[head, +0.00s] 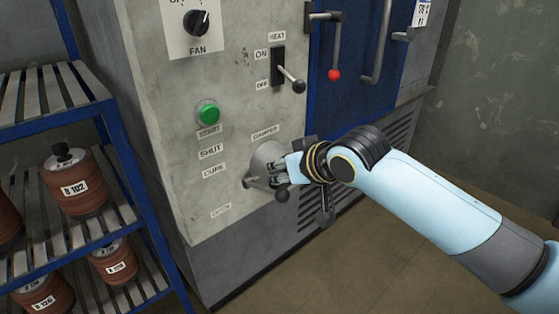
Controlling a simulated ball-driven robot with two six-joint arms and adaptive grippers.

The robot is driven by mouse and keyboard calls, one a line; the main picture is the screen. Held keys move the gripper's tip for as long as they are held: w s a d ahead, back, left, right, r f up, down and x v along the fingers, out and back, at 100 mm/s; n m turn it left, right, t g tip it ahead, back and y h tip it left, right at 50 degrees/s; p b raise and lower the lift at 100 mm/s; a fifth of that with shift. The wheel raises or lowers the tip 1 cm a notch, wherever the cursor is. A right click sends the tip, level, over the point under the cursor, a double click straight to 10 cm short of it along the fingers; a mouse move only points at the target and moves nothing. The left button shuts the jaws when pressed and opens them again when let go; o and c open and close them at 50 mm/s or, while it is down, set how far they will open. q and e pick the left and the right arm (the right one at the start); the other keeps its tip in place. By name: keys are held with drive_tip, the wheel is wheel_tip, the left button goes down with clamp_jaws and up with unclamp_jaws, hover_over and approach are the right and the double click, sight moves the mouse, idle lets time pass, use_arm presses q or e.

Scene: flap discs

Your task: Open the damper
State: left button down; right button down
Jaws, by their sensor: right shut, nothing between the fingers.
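The damper (265,158) is a pale round hub low on the grey cabinet front, under the label DAMPER. Labels SHUT, CURE and OPEN run down to its left. A short bar (256,183) shows at the hub's lower edge, close to a dark ball (282,196). My right gripper (279,180) comes in from the right and is shut with nothing between its fingers. Its fingers are right at the hub and bar and hide part of them; I cannot tell whether they touch. Exactly which mark the damper points to is unclear. My left gripper is not in view.
Above are the green START button (208,113), the HEAT lever (288,77) and the FAN knob (196,22). A red-ended handle (335,58) hangs on the blue door (358,95). A blue rack (126,150) with flap disc stacks (75,182) stands at left.

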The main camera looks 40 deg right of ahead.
drive_tip(key=shift+s+f, duration=0.3)
drive_tip(key=shift+s, duration=0.05)
drive_tip(key=shift+f, duration=0.1)
